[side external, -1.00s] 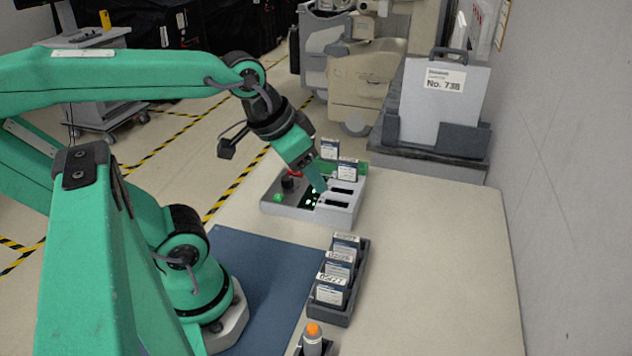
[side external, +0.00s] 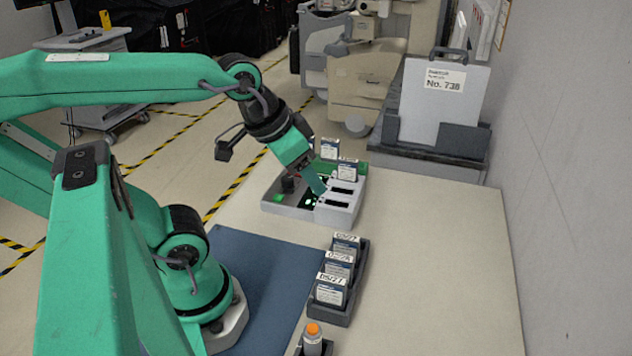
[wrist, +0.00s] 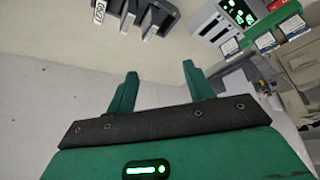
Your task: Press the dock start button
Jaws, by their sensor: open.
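The dock (side external: 276,210) is a light grey box on the table, with dark slots, a black knob (side external: 289,184) and a dark panel with lit green marks. A small green button (side external: 278,198) shows on its left front part; I cannot read a label on it. My gripper (side external: 318,187) is over the dock, its finger in front of the panel and partly hiding it. I cannot tell whether it touches. In the wrist view my gripper (wrist: 160,85) is open and empty, and the dock (wrist: 207,22) is at the top right.
A dark rack (side external: 343,313) with several labelled cartridges stands in front of the dock, beside a blue mat (side external: 262,270). An orange-capped bottle (side external: 313,340) is at the front. A grey case (side external: 440,105) stands behind. The table's right side is clear.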

